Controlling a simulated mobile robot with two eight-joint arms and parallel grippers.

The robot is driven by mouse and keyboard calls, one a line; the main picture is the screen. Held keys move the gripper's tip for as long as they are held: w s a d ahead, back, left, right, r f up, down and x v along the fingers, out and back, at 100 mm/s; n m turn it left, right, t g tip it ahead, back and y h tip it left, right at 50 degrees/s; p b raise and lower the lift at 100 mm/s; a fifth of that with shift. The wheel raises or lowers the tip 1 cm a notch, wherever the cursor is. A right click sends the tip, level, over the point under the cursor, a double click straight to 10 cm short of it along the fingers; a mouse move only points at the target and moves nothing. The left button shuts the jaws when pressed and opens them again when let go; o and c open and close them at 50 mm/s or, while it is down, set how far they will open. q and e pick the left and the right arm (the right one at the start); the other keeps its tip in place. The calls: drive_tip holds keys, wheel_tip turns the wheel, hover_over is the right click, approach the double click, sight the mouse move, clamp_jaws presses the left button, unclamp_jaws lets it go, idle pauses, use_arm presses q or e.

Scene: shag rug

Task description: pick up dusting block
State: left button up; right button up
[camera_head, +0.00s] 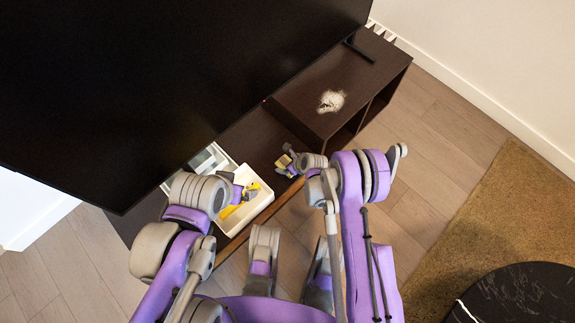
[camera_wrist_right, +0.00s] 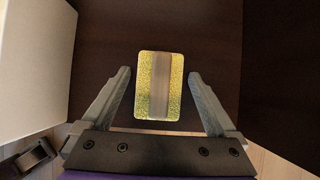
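The dusting block (camera_wrist_right: 146,88), yellow-green with a grey band down its middle, lies on the dark wood surface in the right wrist view. My right gripper (camera_wrist_right: 160,95) is open, with one finger on each side of the block and a visible gap to each. In the head view this gripper (camera_head: 287,161) is small, over the low dark shelf, and a yellowish patch by it looks like the block. My left arm reaches to the white tray (camera_head: 262,206); its gripper is partly hidden there and its fingers are not clear.
A yellow item (camera_head: 230,210) lies in the tray. A pale dusty patch (camera_head: 331,101) is on the raised shelf unit (camera_head: 308,93). A large black screen (camera_head: 170,80) stands behind. A round dark table (camera_head: 525,295) and rug (camera_head: 490,220) are at right.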

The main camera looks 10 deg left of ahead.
sight(287, 163)
drive_tip(key=c, duration=1.1)
wheel_tip(287, 163, up, 10)
drive_tip(key=p, duration=0.3)
